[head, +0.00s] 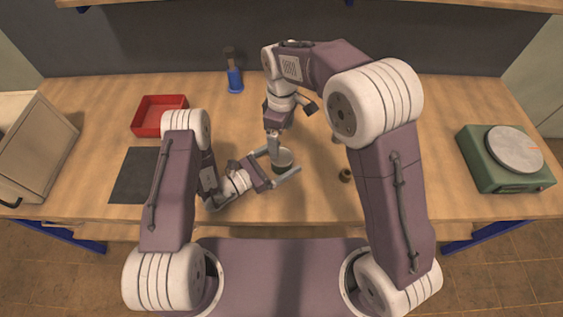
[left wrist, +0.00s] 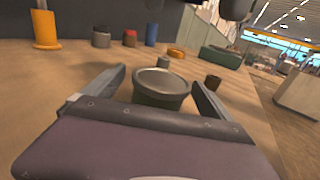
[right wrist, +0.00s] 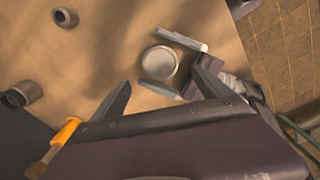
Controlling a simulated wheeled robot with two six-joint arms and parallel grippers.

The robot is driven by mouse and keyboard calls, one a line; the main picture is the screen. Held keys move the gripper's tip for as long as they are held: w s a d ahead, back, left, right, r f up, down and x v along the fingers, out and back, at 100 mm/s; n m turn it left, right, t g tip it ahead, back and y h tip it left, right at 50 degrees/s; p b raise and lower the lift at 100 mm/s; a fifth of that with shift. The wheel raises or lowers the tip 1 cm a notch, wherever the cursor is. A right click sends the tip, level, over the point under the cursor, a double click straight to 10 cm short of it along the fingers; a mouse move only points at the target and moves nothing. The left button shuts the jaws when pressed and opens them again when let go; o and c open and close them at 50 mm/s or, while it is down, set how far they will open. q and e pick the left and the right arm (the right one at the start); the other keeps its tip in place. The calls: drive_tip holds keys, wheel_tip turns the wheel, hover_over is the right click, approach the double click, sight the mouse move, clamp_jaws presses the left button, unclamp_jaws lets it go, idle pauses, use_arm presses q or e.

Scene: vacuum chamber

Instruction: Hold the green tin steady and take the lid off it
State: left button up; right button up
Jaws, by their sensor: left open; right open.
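The green tin (head: 283,166) stands upright on the wooden table, with a pale round lid (head: 282,155) on top. In the left wrist view the dark green tin (left wrist: 160,99) and its silvery lid (left wrist: 160,77) sit between the fingers of my left gripper (left wrist: 158,85). This gripper is open, low over the table, one finger on each side of the tin, with gaps visible. My right gripper (head: 273,135) points down from above and behind the tin. In the right wrist view the lid (right wrist: 159,62) shows beyond and between the open fingers of my right gripper (right wrist: 162,76), which hold nothing.
A red tray (head: 160,115) and a dark mat (head: 135,175) lie left. A blue holder (head: 235,80) stands at the back. A small brown part (head: 345,175) lies right of the tin.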

sight(283, 157)
use_arm(q)
clamp_jaws()
use_arm(e)
drive_tip(key=shift+o, duration=0.7)
drive_tip(key=shift+r+m, duration=0.15)
drive_tip(key=shift+m, duration=0.15)
drive_tip(key=f+m, duration=0.4)
drive_tip(key=f, duration=0.1)
drive_tip(key=f+m, duration=0.2)
drive_tip(key=f, duration=0.1)
drive_tip(key=shift+s+d+f, duration=0.1)
drive_tip(key=shift+s+d, duration=0.1)
drive_tip(key=shift+s, duration=0.1)
drive_tip(key=c, duration=1.6)
use_arm(q)
drive_tip(key=shift+f, duration=0.15)
use_arm(e)
drive_tip(key=shift+r, duration=0.8)
drive_tip(key=shift+c, duration=0.3)
drive_tip(key=shift+r, duration=0.2)
clamp_jaws()
drive_tip(key=shift+r, duration=0.1)
